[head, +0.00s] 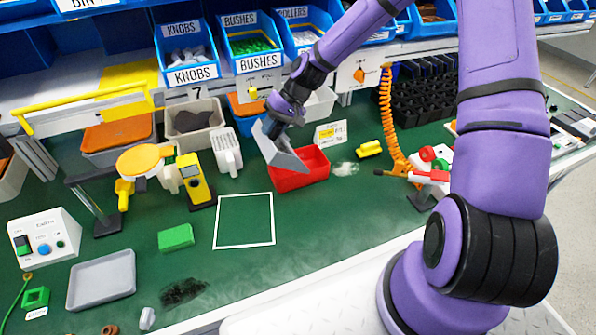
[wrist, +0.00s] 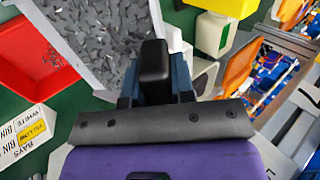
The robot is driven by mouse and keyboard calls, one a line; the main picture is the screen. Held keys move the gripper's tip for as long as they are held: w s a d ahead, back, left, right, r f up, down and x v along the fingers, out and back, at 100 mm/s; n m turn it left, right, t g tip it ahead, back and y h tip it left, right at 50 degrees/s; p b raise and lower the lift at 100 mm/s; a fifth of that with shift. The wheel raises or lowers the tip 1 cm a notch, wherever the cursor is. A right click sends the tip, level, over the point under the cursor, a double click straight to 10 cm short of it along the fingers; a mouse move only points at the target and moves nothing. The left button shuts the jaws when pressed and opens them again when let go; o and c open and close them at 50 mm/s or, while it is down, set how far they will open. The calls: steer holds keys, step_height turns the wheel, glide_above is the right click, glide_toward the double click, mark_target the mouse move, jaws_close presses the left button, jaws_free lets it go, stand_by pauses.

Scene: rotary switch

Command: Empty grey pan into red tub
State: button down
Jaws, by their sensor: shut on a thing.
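The grey pan (head: 284,157) hangs tilted at the left part of the red tub (head: 303,178), partly over it in the head view. My gripper (head: 279,122) is shut on the pan's dark handle (wrist: 154,62). In the wrist view the pan (wrist: 84,10) still shows many small grey pieces (wrist: 110,45) inside. The red tub (wrist: 28,62) lies to its left there, with a few dark specks on it. The pan hides part of the tub in the head view, so its full contents cannot be told.
A white slotted holder (head: 227,150) and a grey bin with dark contents (head: 193,122) stand left of the pan. A label card (head: 330,134) stands behind the tub. A yellow block (head: 369,149) and an orange coiled hose (head: 388,115) are to the right. The white-outlined square (head: 244,221) is empty.

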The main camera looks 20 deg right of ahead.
steer(key=shift+d, duration=0.1)
steer(key=shift+d+r+y, duration=0.3)
steer(key=shift+d+y, duration=0.2)
steer(key=shift+d, duration=0.1)
stand_by(0.5)
steer(key=shift+d+r+y, duration=0.3)
steer(key=shift+d+y, duration=0.2)
steer(key=shift+d, duration=0.05)
steer(key=shift+d, duration=0.2)
steer(key=shift+d+r+y, duration=0.15)
steer(key=shift+d+y, duration=0.25)
steer(key=shift+y, duration=0.1)
steer(key=shift+d, duration=0.2)
steer(key=shift+d+r+y, duration=0.15)
steer(key=shift+d+y, duration=0.3)
steer(key=shift+y, duration=0.05)
steer(key=shift+d, duration=0.1)
stand_by(0.4)
